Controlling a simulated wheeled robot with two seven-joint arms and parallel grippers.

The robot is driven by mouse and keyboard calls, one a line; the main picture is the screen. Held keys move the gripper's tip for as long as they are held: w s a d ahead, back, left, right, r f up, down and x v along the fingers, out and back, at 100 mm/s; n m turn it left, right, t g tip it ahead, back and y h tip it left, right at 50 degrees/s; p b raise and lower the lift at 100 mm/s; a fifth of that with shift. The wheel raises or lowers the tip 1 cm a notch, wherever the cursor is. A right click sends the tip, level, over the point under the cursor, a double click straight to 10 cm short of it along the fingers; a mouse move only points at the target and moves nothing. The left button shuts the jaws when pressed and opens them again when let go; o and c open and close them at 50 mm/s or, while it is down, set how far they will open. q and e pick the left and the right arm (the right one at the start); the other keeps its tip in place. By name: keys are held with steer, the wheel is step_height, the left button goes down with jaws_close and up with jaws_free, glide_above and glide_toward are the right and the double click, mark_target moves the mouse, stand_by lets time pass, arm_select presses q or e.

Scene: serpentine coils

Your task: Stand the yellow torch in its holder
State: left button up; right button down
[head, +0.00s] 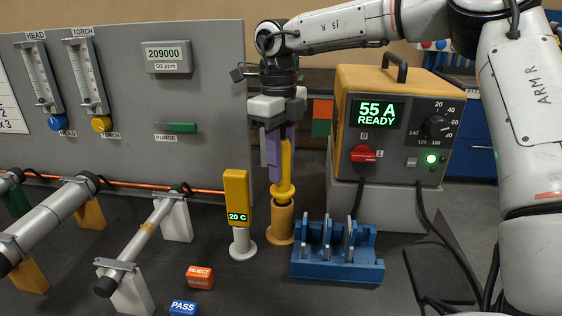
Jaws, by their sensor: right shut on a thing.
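The yellow torch (287,168) hangs nearly upright in my right gripper (279,160), whose purple fingers are shut on it. The flared lower part of the torch is right at the mouth of the orange-yellow holder (280,226). The holder is an upright cup on a round base on the dark bench. I cannot tell how deep the torch tip is inside it. My left gripper is not in view.
A yellow 20 C gauge (237,200) stands just left of the holder. A blue rack (337,265) with upright discs is close on the right. The welding power box (392,125) is behind right. Clamped pipes (145,235) and REJECT (200,276) and PASS blocks (184,308) lie left.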

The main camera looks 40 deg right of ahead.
steer(key=shift+f+b, duration=0.7)
steer(key=shift+f, duration=0.45)
steer(key=c, duration=1.4)
jaws_free()
steer(key=r, duration=1)
steer(key=shift+w+r, duration=0.2)
